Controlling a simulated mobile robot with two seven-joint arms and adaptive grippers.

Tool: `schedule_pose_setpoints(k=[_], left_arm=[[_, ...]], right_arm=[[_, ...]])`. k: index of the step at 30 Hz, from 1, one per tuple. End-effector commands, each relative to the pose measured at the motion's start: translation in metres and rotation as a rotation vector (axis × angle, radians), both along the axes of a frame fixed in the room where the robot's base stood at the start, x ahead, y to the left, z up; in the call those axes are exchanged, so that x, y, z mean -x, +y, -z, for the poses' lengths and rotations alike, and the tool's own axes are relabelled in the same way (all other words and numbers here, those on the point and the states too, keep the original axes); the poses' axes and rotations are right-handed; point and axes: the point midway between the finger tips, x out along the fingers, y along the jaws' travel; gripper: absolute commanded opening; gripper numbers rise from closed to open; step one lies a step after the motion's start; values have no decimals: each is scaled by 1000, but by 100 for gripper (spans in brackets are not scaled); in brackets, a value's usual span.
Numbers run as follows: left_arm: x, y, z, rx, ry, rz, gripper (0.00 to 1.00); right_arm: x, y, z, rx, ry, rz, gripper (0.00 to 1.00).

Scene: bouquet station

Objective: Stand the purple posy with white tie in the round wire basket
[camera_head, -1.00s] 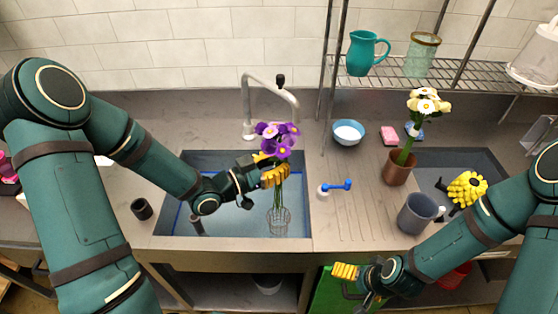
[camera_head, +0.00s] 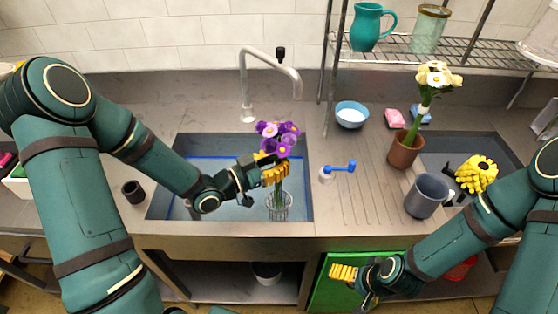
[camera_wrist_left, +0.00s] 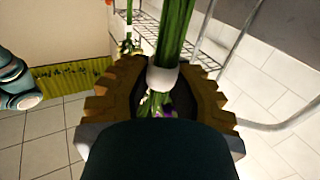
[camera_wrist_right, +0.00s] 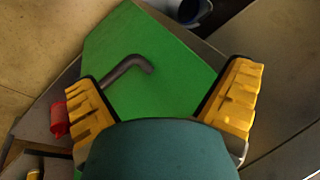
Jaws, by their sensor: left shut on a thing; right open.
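The round wire basket (camera_head: 280,207) stands in the left sink basin, directly below the gripper. The stems reach down to the basket's top; whether their ends are inside its rim is hard to tell. My right gripper (camera_wrist_right: 165,100) is open and empty, low in front of the counter.
A copper pot (camera_head: 404,150) with white and cream flowers and a grey cup (camera_head: 426,195) stand right of the sink. A blue-handled item (camera_head: 338,170) lies near the basin's right edge. The tap (camera_head: 268,60) arches behind the posy. A green cabinet door (camera_wrist_right: 150,60) is below the right gripper.

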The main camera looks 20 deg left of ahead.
Motion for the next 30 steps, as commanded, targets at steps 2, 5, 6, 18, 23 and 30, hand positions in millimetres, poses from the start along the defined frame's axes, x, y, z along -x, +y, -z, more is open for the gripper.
schedule_pose_setpoints(k=[2,5,6,18,23,30], left_arm=[[0,0,9,0,-1,0,0],[0,0,16,0,-1,0,0],[0,0,18,0,-1,0,0],[0,0,33,0,-1,0,0],[0,0,33,0,-1,0,0],[0,0,33,1,-1,0,0]], right_arm=[[2,0,9,0,4,-3,100],[2,0,15,-1,4,-4,100],[1,0,18,0,3,-3,100],[-1,0,31,1,-2,-3,100],[-1,0,31,1,-2,-3,100],[-1,0,31,1,-3,-3,100]])
